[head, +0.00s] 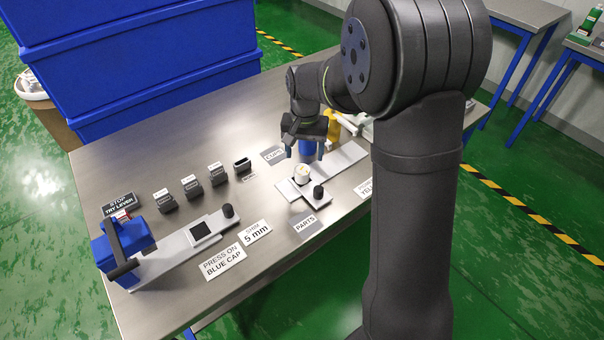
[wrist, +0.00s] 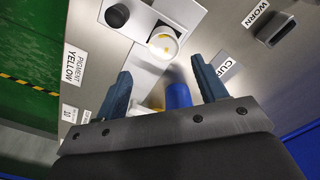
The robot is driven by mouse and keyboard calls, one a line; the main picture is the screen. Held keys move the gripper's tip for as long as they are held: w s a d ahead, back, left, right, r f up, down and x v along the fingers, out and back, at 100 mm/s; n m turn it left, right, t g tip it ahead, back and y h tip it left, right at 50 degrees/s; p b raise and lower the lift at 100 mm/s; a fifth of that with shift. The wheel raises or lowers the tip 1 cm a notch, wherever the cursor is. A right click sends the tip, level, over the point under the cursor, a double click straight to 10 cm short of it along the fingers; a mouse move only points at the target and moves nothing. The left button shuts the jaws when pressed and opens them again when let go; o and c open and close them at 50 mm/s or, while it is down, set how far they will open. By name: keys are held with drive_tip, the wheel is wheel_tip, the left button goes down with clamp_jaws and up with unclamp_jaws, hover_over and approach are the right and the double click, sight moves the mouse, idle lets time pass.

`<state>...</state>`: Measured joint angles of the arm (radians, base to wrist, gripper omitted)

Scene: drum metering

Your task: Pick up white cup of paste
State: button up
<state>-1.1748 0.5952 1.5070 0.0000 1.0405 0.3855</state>
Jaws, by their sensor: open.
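The white cup (head: 301,174), with a yellowish top, stands upright on a pale plate beside a dark knob. In the wrist view the cup (wrist: 162,46) shows beyond the fingertips, with yellow paste in it. My gripper (head: 304,151) is open and points down, behind the cup in the head view. In the wrist view its blue fingers (wrist: 161,72) are spread and the cup is not between them. A blue cylinder (wrist: 178,97) shows in the gap between the fingers; I cannot tell its distance from them.
The dark knob (head: 318,193) is close to the cup. A yellow object (head: 349,122) lies behind my gripper. Several small dark blocks (head: 191,185) stand at left, near a blue lever press (head: 125,248). Large blue bins (head: 150,60) rise at the back left.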

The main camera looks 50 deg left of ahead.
sight(302, 169)
drive_tip(key=f, duration=0.7)
drive_tip(key=shift+s+a+f, duration=0.1)
drive_tip(key=shift+s+f, duration=0.15)
drive_tip(key=shift+s, duration=0.05)
drive_tip(key=c, duration=1.2)
drive_tip(key=shift+o, duration=0.2)
